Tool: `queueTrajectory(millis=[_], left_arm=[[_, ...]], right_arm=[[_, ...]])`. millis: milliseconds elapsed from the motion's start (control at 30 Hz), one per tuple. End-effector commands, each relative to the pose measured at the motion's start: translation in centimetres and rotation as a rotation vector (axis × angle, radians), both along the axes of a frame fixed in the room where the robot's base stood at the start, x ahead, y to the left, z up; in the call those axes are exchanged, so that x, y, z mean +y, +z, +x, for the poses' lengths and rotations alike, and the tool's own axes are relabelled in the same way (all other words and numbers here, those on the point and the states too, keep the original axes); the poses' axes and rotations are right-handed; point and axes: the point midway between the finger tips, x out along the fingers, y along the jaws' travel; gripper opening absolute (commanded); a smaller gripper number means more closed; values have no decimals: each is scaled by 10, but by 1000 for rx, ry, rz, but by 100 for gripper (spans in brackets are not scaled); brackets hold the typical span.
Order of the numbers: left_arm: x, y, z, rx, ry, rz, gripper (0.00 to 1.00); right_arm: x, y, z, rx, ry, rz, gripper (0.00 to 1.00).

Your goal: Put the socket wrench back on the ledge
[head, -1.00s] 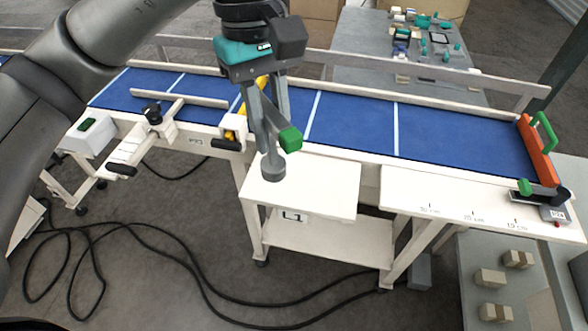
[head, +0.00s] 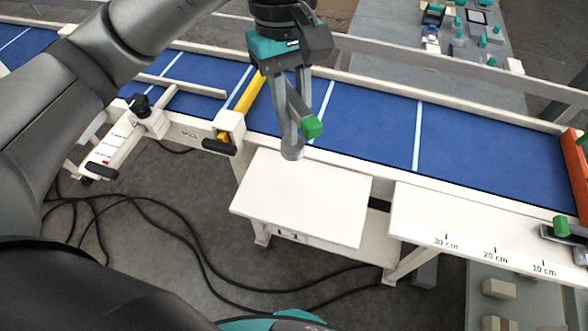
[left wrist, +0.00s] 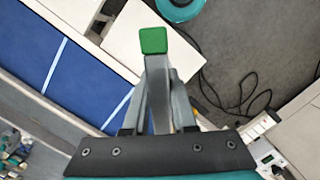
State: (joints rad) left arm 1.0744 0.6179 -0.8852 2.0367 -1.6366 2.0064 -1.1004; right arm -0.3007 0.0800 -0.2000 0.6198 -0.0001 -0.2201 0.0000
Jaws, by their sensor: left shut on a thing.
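The socket wrench (head: 302,112) is a grey bar with a green end and a round grey socket at the bottom. My left gripper (head: 289,88) is shut on it; the gripper points down and the green end juts out towards me. In the left wrist view the green end (left wrist: 153,40) stands out beyond the jaws. In the head view the socket shows over the back edge of a white tabletop (head: 310,205); I cannot tell its height. A white ledge (head: 415,215) with cm marks runs along the conveyor at the right. My right gripper is not in view.
The blue conveyor belt (head: 370,115) with white lines lies behind the wrench. A yellow bar (head: 250,95) in a white bracket is just left of the gripper. An orange stop (head: 575,170) stands at the belt's right end. The white tabletop is bare. Cables (head: 200,255) lie on the floor.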

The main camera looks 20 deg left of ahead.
Motion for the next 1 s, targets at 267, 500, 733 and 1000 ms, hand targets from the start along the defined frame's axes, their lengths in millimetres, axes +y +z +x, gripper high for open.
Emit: queueTrajectory(millis=[267,500,733,1000], left_arm=[[1,-69,-2,6,1,2,0],[0,-105,0,0,1,0,0],[0,-133,-1,2,2,0,0],[0,-151,0,-3,-2,0,0]], right_arm=[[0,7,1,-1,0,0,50],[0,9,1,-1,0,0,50],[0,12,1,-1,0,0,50],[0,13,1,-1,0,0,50]])
